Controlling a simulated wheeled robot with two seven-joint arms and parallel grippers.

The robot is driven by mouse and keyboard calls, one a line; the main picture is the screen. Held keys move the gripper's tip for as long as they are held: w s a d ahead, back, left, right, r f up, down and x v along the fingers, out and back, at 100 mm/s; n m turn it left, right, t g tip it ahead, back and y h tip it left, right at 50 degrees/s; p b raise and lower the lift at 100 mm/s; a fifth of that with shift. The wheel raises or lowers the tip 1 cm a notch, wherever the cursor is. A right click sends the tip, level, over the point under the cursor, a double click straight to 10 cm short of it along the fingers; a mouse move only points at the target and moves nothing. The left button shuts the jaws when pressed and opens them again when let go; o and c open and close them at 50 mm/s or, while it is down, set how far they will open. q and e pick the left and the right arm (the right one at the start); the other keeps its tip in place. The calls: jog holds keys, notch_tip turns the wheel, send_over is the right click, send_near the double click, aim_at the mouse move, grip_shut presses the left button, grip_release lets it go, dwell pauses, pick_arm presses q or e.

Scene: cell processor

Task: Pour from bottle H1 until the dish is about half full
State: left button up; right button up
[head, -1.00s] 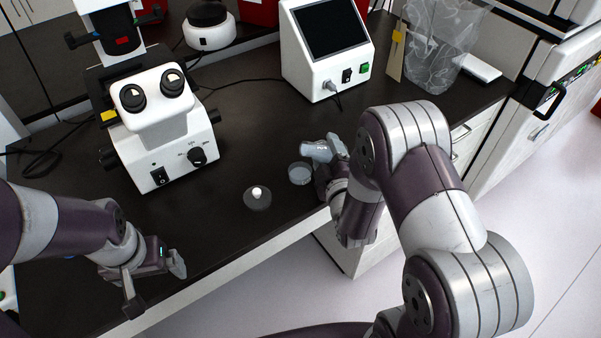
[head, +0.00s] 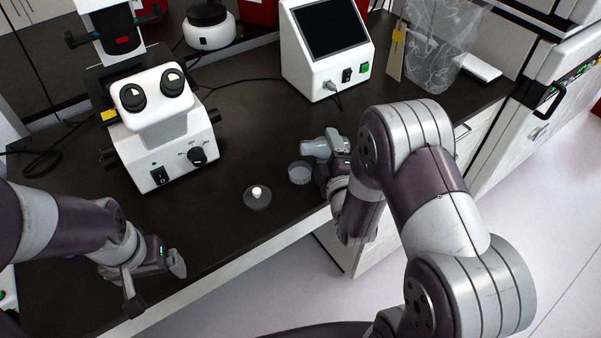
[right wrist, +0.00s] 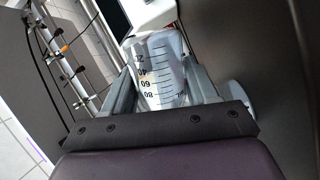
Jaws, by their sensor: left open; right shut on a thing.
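Bottle H1 (head: 316,148) is a clear bottle held tilted, nearly on its side, with its mouth end toward the left. My right gripper (head: 334,150) is shut on it; the right wrist view shows the bottle (right wrist: 158,75) with its printed scale between the fingers. The dish (head: 299,173) is a small clear round dish on the dark bench, just below and left of the bottle. Its fill level is too small to tell. A round clear lid with a white knob (head: 257,196) lies to its left. My left gripper (head: 155,285) is open and empty near the bench's front edge.
A microscope (head: 160,120) stands at the left, and a white device with a dark screen (head: 325,50) at the back. A clear bin (head: 445,50) stands at the back right. The bench (head: 240,120) between microscope and device is mostly clear.

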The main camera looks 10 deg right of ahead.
jog(key=shift+r+n, duration=0.3)
jog(key=shift+n, duration=0.3)
